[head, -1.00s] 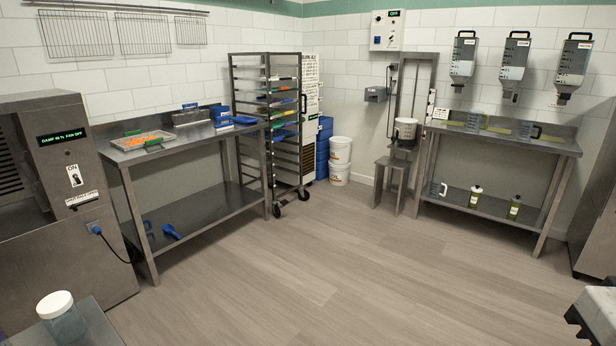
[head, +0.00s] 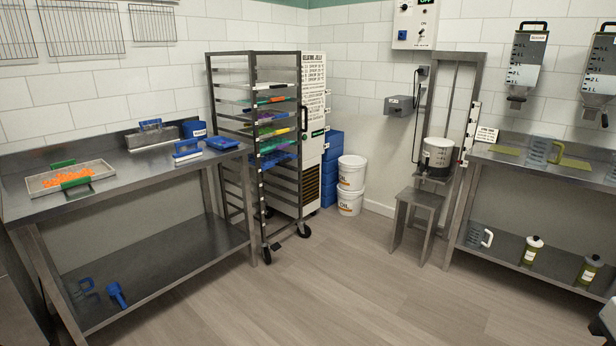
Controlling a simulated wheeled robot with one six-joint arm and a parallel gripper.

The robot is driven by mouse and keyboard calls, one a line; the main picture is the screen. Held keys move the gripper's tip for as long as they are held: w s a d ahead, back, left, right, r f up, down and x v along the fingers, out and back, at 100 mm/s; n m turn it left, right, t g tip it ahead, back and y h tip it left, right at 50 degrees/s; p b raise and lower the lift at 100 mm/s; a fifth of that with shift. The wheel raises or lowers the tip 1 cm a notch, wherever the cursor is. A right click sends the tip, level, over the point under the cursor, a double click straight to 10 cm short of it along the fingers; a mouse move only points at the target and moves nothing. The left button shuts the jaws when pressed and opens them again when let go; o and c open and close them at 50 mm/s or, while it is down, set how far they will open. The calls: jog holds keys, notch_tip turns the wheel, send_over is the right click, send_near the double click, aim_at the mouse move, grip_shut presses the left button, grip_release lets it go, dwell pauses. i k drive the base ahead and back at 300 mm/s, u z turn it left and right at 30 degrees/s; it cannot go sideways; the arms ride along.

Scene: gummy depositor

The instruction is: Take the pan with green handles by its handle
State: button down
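The pan with green handles (head: 98,168) is a shallow metal tray on the top of the left steel table, near its left end. A green handle (head: 75,180) shows on its near side and another (head: 62,164) on its far side. Orange pieces (head: 68,178) lie in the pan.
The left steel table (head: 130,186) also bears blue-handled items (head: 187,150) at its right end. A wheeled rack (head: 262,52) stands beside it. White buckets (head: 352,172) and a right steel table (head: 560,172) stand farther right. The floor (head: 330,285) in front is clear.

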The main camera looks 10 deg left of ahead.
aim_at(37, 186)
jog(key=i, duration=0.8)
jog(key=u, duration=2)
jog(key=i, duration=2.65)
jog(key=u, duration=0.55)
jog(key=i, duration=0.5)
jog(key=u, duration=0.55)
